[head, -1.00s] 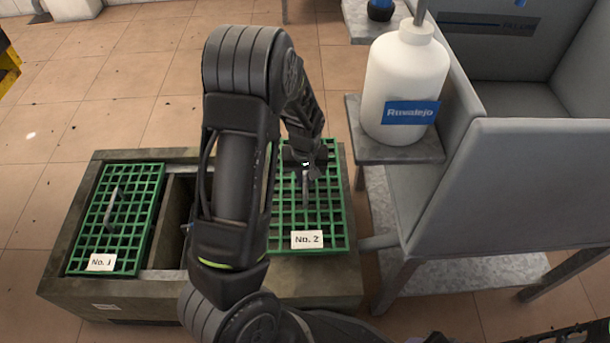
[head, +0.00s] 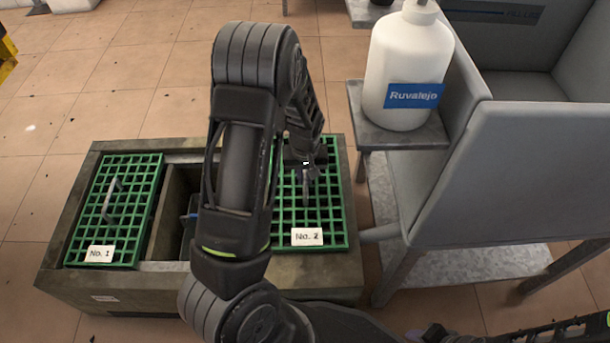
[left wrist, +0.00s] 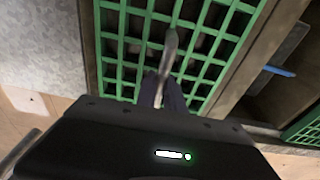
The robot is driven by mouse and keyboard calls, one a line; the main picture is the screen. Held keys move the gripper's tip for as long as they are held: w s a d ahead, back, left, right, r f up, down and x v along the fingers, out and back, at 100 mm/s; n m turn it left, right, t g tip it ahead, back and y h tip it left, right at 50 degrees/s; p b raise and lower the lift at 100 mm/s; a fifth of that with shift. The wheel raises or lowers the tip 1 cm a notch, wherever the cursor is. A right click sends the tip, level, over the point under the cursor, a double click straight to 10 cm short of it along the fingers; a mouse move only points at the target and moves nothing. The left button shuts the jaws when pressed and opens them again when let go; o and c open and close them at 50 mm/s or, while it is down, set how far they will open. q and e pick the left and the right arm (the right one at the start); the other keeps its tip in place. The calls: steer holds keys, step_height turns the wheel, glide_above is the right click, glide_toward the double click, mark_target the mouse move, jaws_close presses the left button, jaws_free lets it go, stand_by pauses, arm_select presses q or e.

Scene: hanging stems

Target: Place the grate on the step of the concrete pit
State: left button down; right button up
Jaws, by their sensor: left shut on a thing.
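The concrete pit (head: 120,290) is a low grey box on the tiled floor. A green grate labelled No. 2 (head: 326,220) lies at its right end, looking level with the rim, partly hidden behind my left arm. My left gripper (head: 309,172) is over this grate and shut on its metal handle. In the left wrist view the fingers (left wrist: 163,92) close around the grey handle (left wrist: 170,50) above the green bars. A second grate, labelled No. 1 (head: 126,225), lies at the pit's left end with its own handle. My right gripper is not clearly seen.
Between the grates the pit is open, with a dark cavity (head: 180,190) and something blue inside. A white bottle labelled Ruvalejo (head: 405,65) stands on a metal shelf (head: 420,137) right of the pit, beside a grey sink-like unit (head: 520,170). Floor left of the pit is clear.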

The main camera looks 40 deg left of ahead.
arm_select(q)
steer(key=shift+f, duration=0.15)
steer(key=c, duration=1.5)
jaws_free()
steer(key=shift+o, duration=0.2)
step_height(320, 180, up, 12)
steer(key=s+d+p, duration=0.1)
steer(key=p, duration=0.4)
